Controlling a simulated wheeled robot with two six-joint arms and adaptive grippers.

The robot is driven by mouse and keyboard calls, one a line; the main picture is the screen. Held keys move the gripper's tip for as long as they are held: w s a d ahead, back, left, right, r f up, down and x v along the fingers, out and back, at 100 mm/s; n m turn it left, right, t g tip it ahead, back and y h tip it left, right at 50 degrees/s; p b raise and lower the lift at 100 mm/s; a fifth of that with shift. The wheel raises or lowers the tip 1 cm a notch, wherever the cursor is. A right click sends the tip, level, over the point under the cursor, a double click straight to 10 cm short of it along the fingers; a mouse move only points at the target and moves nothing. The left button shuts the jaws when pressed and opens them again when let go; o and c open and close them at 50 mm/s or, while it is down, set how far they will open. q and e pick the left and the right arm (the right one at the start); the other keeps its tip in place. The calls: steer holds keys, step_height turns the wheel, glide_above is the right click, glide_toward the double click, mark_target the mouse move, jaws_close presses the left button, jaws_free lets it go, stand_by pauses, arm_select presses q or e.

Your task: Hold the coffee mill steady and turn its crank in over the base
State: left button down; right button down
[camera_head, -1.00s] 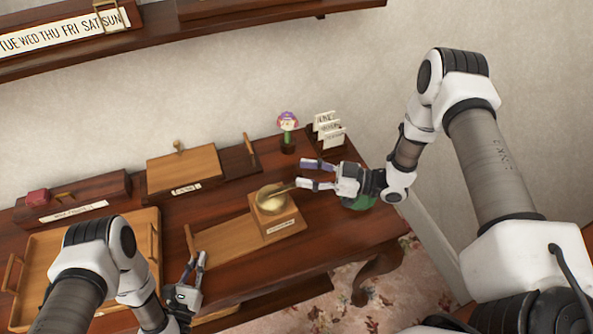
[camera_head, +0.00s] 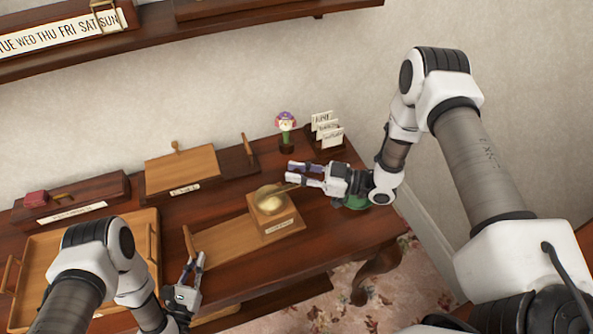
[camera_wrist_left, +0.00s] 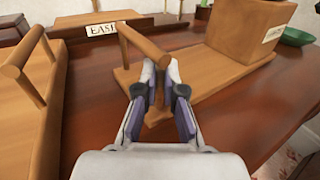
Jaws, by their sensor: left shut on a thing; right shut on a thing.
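The coffee mill is a wooden box (camera_head: 276,222) with a brass dome (camera_head: 270,199) on top, standing at the right end of a flat wooden base board (camera_head: 222,244). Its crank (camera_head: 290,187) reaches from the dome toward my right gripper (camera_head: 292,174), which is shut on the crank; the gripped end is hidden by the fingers. My left gripper (camera_head: 196,262) is shut on the wooden handle (camera_wrist_left: 143,42) at the board's left end. The left wrist view shows its fingers around the handle's near part, with the mill box (camera_wrist_left: 246,28) behind to the right.
A green bowl (camera_head: 352,202) sits beside my right gripper. A wooden tray (camera_head: 40,255) lies left, and a wooden box (camera_head: 182,168) stands at the back. The table's front edge is close.

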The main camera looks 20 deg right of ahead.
steer(key=shift+s+a+m+t+h, duration=0.2)
steer(key=shift+s+m+t+h, duration=0.45)
steer(key=shift+m+t+h, duration=0.4)
steer(key=shift+s+a+m+t+h, duration=0.15)
steer(key=shift+s+m+t+h, duration=0.5)
steer(key=shift+m+t+h, duration=0.4)
steer(key=shift+s+a+m+t+h, duration=0.2)
steer(key=shift+s+m+t+h, duration=0.55)
steer(key=shift+h, duration=0.45)
steer(key=shift+w, duration=0.1)
steer(key=c, duration=1)
jaws_free()
steer(key=shift+v, duration=6.05)
